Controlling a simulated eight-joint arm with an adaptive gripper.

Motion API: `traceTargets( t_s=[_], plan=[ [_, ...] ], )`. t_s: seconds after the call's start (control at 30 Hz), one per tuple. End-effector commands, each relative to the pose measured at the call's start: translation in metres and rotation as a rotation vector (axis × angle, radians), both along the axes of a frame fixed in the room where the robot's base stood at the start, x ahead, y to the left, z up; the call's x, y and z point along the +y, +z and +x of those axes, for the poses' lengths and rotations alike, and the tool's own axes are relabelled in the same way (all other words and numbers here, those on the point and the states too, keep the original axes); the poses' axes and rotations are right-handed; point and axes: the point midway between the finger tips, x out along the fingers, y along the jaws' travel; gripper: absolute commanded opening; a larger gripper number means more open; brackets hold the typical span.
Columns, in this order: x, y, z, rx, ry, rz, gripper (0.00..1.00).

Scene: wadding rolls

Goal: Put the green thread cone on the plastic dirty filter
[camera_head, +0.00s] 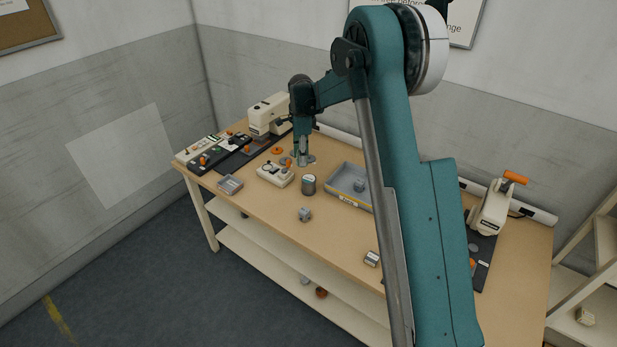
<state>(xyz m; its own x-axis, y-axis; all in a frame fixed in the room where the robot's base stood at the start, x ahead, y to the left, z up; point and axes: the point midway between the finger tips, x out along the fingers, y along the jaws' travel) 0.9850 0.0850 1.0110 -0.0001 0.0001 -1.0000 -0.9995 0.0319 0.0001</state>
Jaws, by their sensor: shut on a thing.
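My gripper (302,160) points down over the back left part of the table. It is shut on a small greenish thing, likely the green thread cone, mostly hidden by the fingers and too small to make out. A flat grey round piece (311,158) lies on the table right beside and under the fingertips. It may be the plastic dirty filter, but I cannot tell for sure. I cannot tell whether the held thing touches it.
Orange discs (277,150) lie left of my gripper. A beige scale-like device (274,175), a dark can (308,184) and a grey-blue tray (343,192) stand nearby. A beige machine (267,116) stands behind left. The table's front middle is mostly clear.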

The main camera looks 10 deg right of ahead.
Motion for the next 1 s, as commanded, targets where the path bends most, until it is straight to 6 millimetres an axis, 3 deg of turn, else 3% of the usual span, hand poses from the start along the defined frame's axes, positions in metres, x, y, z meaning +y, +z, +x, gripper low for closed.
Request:
traceTargets(
  t_s=[0.2, 0.63, 0.77, 1.0],
  plan=[
    [-0.026, 0.011, 0.005, 0.0, 0.027, 0.0, 0.16],
    [-0.029, 0.01, 0.005, 0.0, 0.032, 0.0, 0.16],
    [-0.028, 0.002, 0.005, 0.0, 0.032, 0.0, 0.16],
    [-0.028, -0.03, 0.005, 0.0, 0.032, 0.0, 0.16]
  ],
)
